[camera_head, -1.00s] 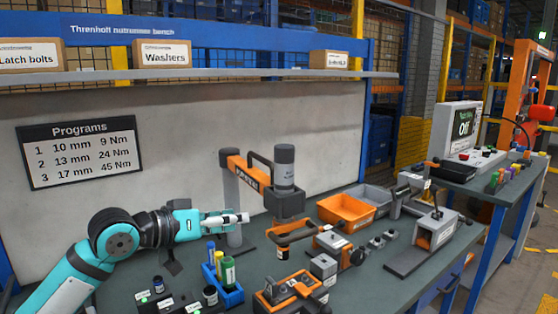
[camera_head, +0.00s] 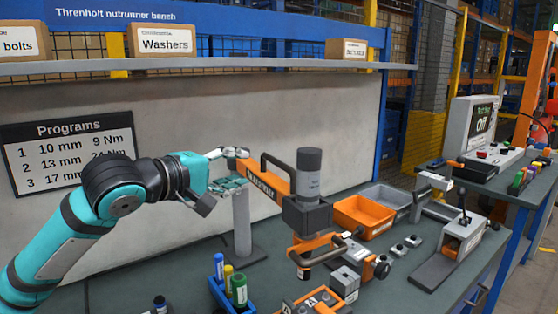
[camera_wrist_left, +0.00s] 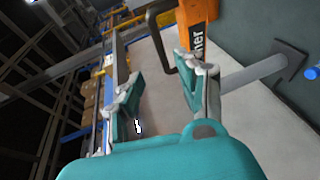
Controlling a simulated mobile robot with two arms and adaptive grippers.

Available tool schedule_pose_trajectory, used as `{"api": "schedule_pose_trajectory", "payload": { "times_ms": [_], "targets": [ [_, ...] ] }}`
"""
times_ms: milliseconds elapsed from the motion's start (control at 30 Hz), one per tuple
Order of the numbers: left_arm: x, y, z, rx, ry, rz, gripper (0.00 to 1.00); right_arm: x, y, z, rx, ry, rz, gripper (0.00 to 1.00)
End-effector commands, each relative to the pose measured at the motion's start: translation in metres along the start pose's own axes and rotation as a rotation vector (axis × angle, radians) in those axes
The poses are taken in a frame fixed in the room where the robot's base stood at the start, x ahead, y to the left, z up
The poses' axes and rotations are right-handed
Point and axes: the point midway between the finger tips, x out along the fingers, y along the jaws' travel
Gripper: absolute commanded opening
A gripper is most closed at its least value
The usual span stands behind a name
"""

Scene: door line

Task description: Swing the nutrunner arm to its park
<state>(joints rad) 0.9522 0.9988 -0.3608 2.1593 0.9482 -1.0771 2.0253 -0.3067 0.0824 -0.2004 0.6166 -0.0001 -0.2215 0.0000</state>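The nutrunner arm (camera_head: 266,182) is an orange beam on a grey post (camera_head: 242,225), with a black loop handle (camera_head: 281,168) and a grey tool body (camera_head: 308,187) at its right end. My left gripper (camera_head: 230,168) is at the beam's left end, near the post top. In the left wrist view my left gripper (camera_wrist_left: 160,90) has its two fingers spread with nothing between their tips. There the nutrunner arm (camera_wrist_left: 197,25) lies just beyond the right finger, and the black handle (camera_wrist_left: 158,40) shows past the gap. I cannot tell whether finger and beam touch. My right gripper is not in view.
A blue holder with markers (camera_head: 232,288), an orange bin (camera_head: 362,216), a grey bin (camera_head: 390,196) and clamp fixtures (camera_head: 450,248) stand on the bench. A shelf with boxes (camera_head: 163,38) runs above. A panel reading "Off" (camera_head: 482,126) stands at right.

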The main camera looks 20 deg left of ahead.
Motion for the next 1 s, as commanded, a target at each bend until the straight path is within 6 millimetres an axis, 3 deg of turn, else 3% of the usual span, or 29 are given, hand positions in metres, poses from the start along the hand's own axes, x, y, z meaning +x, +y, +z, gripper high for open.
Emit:
{"api": "schedule_pose_trajectory", "payload": {
  "times_ms": [300,500,700,1000],
  "targets": [
    [0.071,0.002,0.001,-0.001,-0.002,-0.001,0.38,-0.015,0.003,-0.005,0.0,0.006,0.003,0.38],
    [0.107,0.001,0.001,0.001,-0.001,-0.001,0.38,-0.022,0.003,-0.009,0.0,0.011,0.003,0.38],
    [0.127,0.001,0.0,0.002,0.0,-0.001,0.38,-0.024,0.001,-0.01,0.002,0.013,0.0,0.38],
    [0.13,-0.001,0.0,0.002,0.0,-0.001,0.38,-0.024,-0.004,-0.011,0.004,0.014,-0.005,0.38]
  ]
}}
